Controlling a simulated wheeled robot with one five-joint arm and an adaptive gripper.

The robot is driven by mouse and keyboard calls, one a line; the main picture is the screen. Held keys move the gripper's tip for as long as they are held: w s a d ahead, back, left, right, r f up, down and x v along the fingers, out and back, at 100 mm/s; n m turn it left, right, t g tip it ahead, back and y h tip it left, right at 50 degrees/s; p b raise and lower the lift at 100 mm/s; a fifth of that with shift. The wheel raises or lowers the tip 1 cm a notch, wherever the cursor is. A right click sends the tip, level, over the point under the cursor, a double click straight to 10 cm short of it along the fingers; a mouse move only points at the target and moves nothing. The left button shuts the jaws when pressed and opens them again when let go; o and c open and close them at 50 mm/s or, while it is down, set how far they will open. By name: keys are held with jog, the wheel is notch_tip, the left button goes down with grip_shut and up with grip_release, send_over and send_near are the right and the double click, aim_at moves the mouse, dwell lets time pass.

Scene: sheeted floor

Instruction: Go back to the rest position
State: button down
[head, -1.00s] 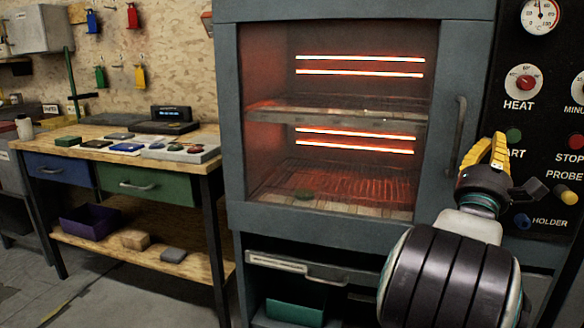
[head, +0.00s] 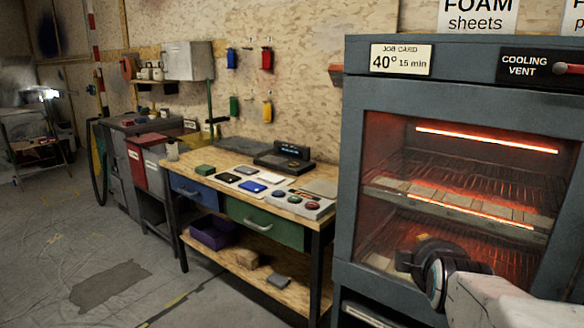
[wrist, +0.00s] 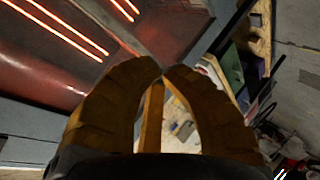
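My gripper (head: 414,256) is in front of the lower part of the oven's glass door in the head view, seen mostly as a dark wrist with its fingers hard to make out. In the wrist view the two yellow-brown fingers of my gripper (wrist: 162,72) curve together and meet at the tips. Nothing is held between them. The workbench shows, blurred, beyond the fingers in the wrist view.
The grey oven (head: 354,180) with glowing heater bars and wire shelves stands close on the right. A wooden workbench (head: 324,218) with blue and green drawers stands left of it. Cabinets (head: 150,165) line the wall farther left. The sheeted floor (head: 60,240) at the left front is open.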

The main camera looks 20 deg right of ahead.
jog(key=s+a+r+m+g+y+p, duration=0.2)
jog(key=s+a+g+y+p, duration=0.1)
jog(key=s+a+p, duration=0.4)
jog(key=s+a+r+m+g+y+p, duration=0.2)
jog(key=s+a+p, duration=0.6)
jog(key=a, duration=0.6)
jog(key=shift+s+r+m+g+y, duration=0.25)
jog(key=shift+s+m+g+y, duration=0.5)
jog(key=shift+g, duration=0.25)
jog(key=shift+w, duration=0.1)
